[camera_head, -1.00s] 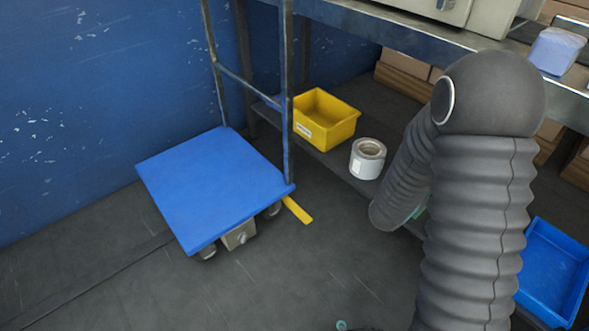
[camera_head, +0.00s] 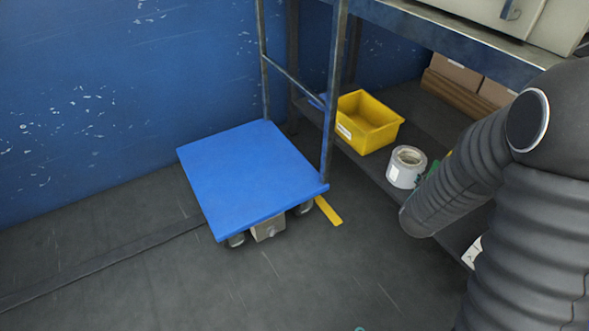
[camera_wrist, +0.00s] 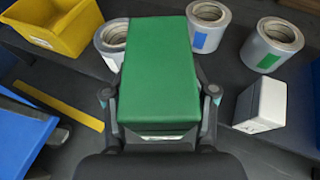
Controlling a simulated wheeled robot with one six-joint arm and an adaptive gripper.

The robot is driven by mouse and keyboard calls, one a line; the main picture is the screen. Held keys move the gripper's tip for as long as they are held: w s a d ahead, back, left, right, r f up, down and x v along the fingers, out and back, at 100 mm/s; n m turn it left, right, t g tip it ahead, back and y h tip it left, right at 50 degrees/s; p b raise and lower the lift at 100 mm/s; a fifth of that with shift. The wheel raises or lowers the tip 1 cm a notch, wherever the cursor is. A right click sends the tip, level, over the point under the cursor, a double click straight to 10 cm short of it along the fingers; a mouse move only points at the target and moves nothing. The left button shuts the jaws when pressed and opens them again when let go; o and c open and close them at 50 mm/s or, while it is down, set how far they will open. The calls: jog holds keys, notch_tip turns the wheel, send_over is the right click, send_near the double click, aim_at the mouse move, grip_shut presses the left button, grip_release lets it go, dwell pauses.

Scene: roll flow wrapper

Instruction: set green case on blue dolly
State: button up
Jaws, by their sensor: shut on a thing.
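The green case (camera_wrist: 160,75) is held between the two fingers of my gripper (camera_wrist: 160,105), which is shut on it, in the wrist view. In the head view my arm hides the gripper and nearly all of the case; only a bit of green (camera_head: 428,172) shows beside the arm. The blue dolly (camera_head: 250,175) stands on the floor left of my arm in the head view, its flat top bare. A blue edge of the dolly (camera_wrist: 20,130) shows at the left of the wrist view. The case is apart from the dolly.
A yellow bin (camera_head: 366,122) and a grey-white roll (camera_head: 406,167) sit on the low shelf. Two more rolls (camera_wrist: 209,27) (camera_wrist: 271,45) and a white box (camera_wrist: 262,105) show in the wrist view. A yellow floor strip (camera_head: 329,211) lies beside the dolly. Metal posts (camera_head: 335,100) rise behind it.

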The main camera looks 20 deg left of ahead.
jog(key=w+a+f+n+y, duration=0.1)
jog(key=a+f, duration=0.1)
jog(key=a, duration=0.8)
jog(key=w+a+f+n+y, duration=0.1)
jog(key=a+f+n+y, duration=0.1)
jog(key=a, duration=0.9)
jog(key=shift+a+f+t, duration=0.2)
jog(key=shift+f+t, duration=0.1)
jog(key=shift+f, duration=0.5)
jog(key=a+f+n+y, duration=0.1)
jog(key=a+f+y, duration=0.1)
jog(key=a, duration=2.2)
jog(key=shift+s+f+n, duration=0.25)
jog(key=shift+f+n, duration=0.05)
jog(key=shift+f, duration=0.05)
jog(key=shift+w+a+r, duration=1.1)
jog(key=shift+w+r, duration=0.05)
jog(key=shift+r, duration=0.05)
jog(key=b, duration=0.1)
send_over(248, 179)
jog(key=shift+f, duration=5.5)
jog(key=shift+f+b, duration=0.15)
jog(key=shift+b, duration=0.15)
jog(key=o, duration=1.3)
jog(key=shift+d, duration=0.1)
jog(key=shift+o, duration=0.2)
